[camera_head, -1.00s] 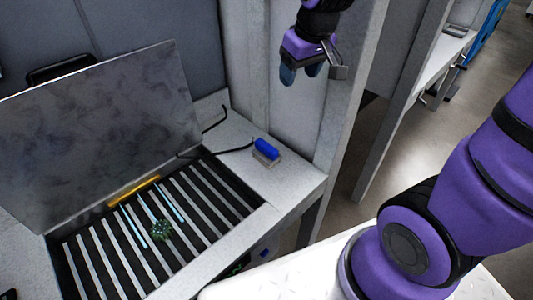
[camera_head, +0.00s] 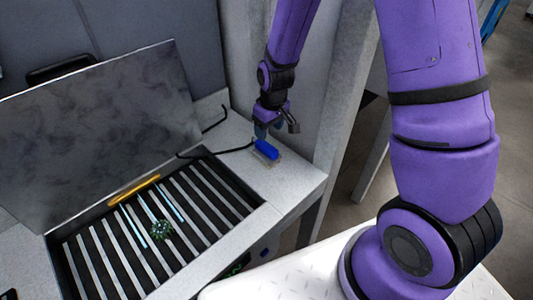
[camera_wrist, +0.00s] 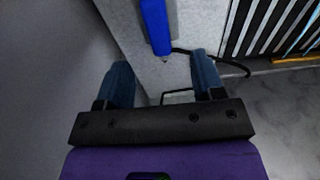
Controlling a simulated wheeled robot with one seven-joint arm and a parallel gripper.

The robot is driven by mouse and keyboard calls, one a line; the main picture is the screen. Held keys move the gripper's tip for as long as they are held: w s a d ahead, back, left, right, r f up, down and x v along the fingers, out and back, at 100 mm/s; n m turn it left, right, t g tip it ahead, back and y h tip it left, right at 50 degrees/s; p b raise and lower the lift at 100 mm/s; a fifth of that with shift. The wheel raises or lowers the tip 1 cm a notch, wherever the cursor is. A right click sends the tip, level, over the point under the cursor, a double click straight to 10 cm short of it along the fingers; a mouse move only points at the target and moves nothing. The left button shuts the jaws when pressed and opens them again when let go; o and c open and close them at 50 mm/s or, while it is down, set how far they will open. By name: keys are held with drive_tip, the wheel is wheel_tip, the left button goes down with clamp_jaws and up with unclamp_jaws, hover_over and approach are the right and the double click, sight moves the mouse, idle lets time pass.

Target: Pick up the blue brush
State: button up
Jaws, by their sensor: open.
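The blue brush (camera_head: 266,150) lies on the light grey ledge to the right of the slatted bed in the head view. Its blue handle is on top, with a paler part beneath it. In the wrist view the blue brush (camera_wrist: 156,24) is at the top centre, beyond the fingertips and roughly in line with the space between them. My gripper (camera_head: 268,130) is just above and behind the brush in the head view. Its two dark blue fingers stand apart and empty in the wrist view (camera_wrist: 162,72). I cannot tell if a finger touches the brush.
A slatted bed (camera_head: 127,222) with a small green piece (camera_head: 161,230) and a yellow bar (camera_head: 134,189) lies left of the ledge. A tilted grey panel (camera_head: 100,125) stands behind it. A black bent rod (camera_head: 225,151) reaches close to the brush. A grey post (camera_head: 345,95) stands right.

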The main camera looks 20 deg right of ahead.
sight(267, 145)
drive_tip(key=shift+w+a+f, duration=0.1)
drive_tip(key=shift+w+f, duration=0.15)
drive_tip(key=shift+f, duration=1.25)
drive_tip(key=shift+w+f, duration=0.25)
drive_tip(key=shift+f, duration=1.3)
drive_tip(key=shift+w+a+f, duration=0.1)
drive_tip(key=shift+w+f, duration=0.15)
drive_tip(key=shift+f, duration=1.25)
drive_tip(key=shift+f, duration=0.25)
drive_tip(key=c, duration=0.6)
drive_tip(key=shift+r, duration=0.1)
